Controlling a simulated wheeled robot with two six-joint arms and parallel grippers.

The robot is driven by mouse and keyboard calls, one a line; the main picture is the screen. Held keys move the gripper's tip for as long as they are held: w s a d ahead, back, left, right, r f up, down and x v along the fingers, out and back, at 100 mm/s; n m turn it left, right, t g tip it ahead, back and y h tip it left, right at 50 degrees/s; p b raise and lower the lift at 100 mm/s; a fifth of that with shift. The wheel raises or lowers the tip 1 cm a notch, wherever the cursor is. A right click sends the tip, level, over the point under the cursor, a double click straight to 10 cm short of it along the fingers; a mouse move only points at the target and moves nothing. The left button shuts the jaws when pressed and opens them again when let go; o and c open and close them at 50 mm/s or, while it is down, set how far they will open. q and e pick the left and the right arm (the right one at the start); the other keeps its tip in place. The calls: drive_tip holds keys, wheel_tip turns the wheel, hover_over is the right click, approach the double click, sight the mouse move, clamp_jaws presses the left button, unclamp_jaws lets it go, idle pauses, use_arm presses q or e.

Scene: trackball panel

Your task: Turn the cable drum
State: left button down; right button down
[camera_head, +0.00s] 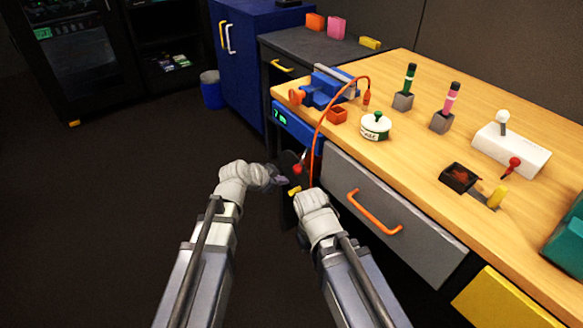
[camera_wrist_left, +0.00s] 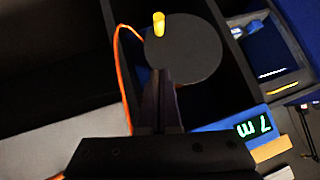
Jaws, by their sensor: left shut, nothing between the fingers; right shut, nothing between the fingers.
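The cable drum shows in the left wrist view as a round dark disc (camera_wrist_left: 190,50) with a yellow peg handle (camera_wrist_left: 158,24) near its upper left rim. In the head view the drum (camera_head: 288,160) is dark and partly hidden behind my left gripper; its yellow handle (camera_head: 294,191) shows low, between my grippers. An orange cable (camera_head: 317,140) runs up from there over the bench edge. My left gripper (camera_head: 282,180) is shut and empty, its tips (camera_wrist_left: 158,74) in front of the disc's lower left part. My right gripper (camera_head: 309,197) is shut and empty, just right of the handle.
A blue display unit (camera_head: 298,128) reading 7 m sits by the drum. A small red knob (camera_head: 298,169) is close to my left gripper. A grey drawer (camera_head: 390,205) with an orange handle (camera_head: 374,212) lies to the right. The wooden bench (camera_head: 400,150) holds several items.

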sight(298, 189)
use_arm(q)
drive_tip(key=shift+s+r+m, duration=0.1)
drive_tip(key=shift+r+m, duration=0.15)
drive_tip(key=shift+m, duration=0.25)
use_arm(e)
drive_tip(key=shift+w+r, duration=0.3)
drive_tip(key=shift+r, duration=0.05)
use_arm(q)
drive_tip(key=shift+f, duration=0.1)
use_arm(e)
drive_tip(key=shift+f, duration=0.1)
